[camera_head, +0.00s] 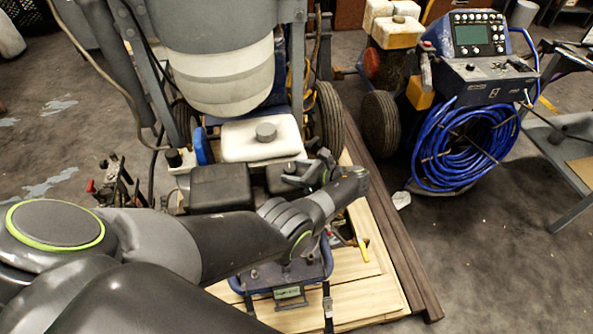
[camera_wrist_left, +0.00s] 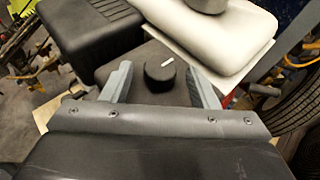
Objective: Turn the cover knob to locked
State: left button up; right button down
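The cover knob (camera_wrist_left: 160,76) is a round black knob with a short white mark on its top, on a dark cover (camera_wrist_left: 130,85). The white mark points up and to the right in the left wrist view. My left gripper (camera_wrist_left: 158,82) is open, with one finger on each side of the knob and a gap visible on both sides. In the head view my left gripper (camera_head: 308,172) is over the machine's engine, and the knob cannot be made out there. My right gripper is not in view.
A white tank (camera_head: 245,140) with a grey cap stands just behind the cover. A black ribbed box (camera_head: 219,187) is to its left. A wheel (camera_head: 328,118) stands at the right. A second machine with a coiled blue hose (camera_head: 465,150) stands farther right.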

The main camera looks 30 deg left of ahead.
pick_arm(q)
jog(key=shift+d, duration=0.1)
jog(key=v, duration=1.7)
